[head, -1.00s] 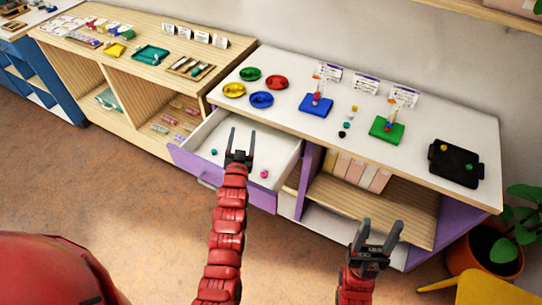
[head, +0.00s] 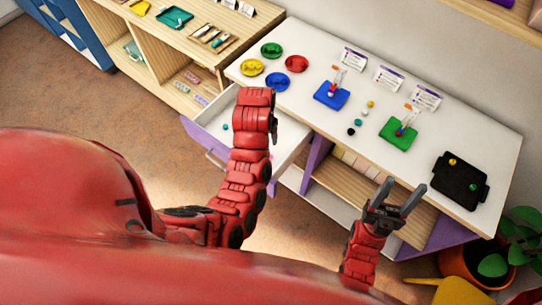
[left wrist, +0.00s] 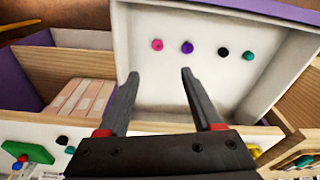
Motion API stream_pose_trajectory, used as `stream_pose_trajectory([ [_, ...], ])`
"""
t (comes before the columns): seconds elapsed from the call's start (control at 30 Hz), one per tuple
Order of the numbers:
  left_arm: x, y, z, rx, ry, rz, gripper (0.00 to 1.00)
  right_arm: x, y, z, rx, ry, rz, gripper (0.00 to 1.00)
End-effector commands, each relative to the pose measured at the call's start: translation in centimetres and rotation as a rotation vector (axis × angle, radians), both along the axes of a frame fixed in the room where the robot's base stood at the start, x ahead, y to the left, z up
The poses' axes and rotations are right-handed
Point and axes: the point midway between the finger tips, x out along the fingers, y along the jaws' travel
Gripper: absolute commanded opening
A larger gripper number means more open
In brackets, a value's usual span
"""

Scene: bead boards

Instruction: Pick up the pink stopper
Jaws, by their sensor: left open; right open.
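The pink stopper (left wrist: 157,45) lies on the white floor of the open drawer (left wrist: 205,85) in the left wrist view. A purple stopper (left wrist: 187,47) is just right of it, then a black stopper (left wrist: 223,52) and a teal stopper (left wrist: 248,55). My left gripper (left wrist: 160,73) is open and empty, its fingers over the drawer; the pink stopper shows just beyond the gap between the fingertips, apart from them. My right gripper (head: 407,188) is open and empty in front of the shelf unit.
On the white top stand colored dishes such as the red one (head: 297,63), a blue board (head: 331,95), a green board (head: 398,134) and a black tray (head: 459,181). Loose beads lie between the boards. A potted plant (head: 497,262) stands at the right.

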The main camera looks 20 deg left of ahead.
Motion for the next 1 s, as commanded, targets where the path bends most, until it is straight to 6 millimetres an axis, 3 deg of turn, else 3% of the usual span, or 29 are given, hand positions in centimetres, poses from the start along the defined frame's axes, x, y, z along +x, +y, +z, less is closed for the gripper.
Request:
stream_pose_trajectory([
  [0.03, 0.1, -0.1, -2.2, 0.002, 0.0, -0.004, 0.66, 0.0, 0.0, -2.2, 0.0, 0.0, 0.0, 0.58],
  [0.1, 0.3, 0.0, -3.7, 0.003, -0.002, -0.002, 0.66, 0.0, 0.0, -3.6, 0.0, 0.0, 0.0, 0.58],
  [0.3, 0.9, -0.2, -7.4, 0.003, -0.005, -0.003, 0.66, 0.0, 0.0, -7.3, 0.0, 0.0, 0.0, 0.58],
  [0.5, 1.2, -0.2, -9.6, 0.001, -0.005, -0.001, 0.66, 0.0, 0.0, -9.5, 0.0, 0.0, 0.0, 0.58],
  [0.73, 1.1, -0.3, -10.3, 0.001, -0.002, -0.001, 0.66, 0.0, 0.0, -8.9, 0.0, 0.0, 0.0, 0.58],
  [0.9, 0.7, -0.8, -12.6, -0.001, 0.004, -0.001, 0.66, 0.0, 0.0, -7.1, 0.0, 0.0, 0.0, 0.58],
  [1.0, 1.1, -0.7, -13.8, 0.0, 0.0, 0.0, 0.66, 0.0, 0.0, -7.0, 0.0, 0.0, 0.0, 0.58],
])
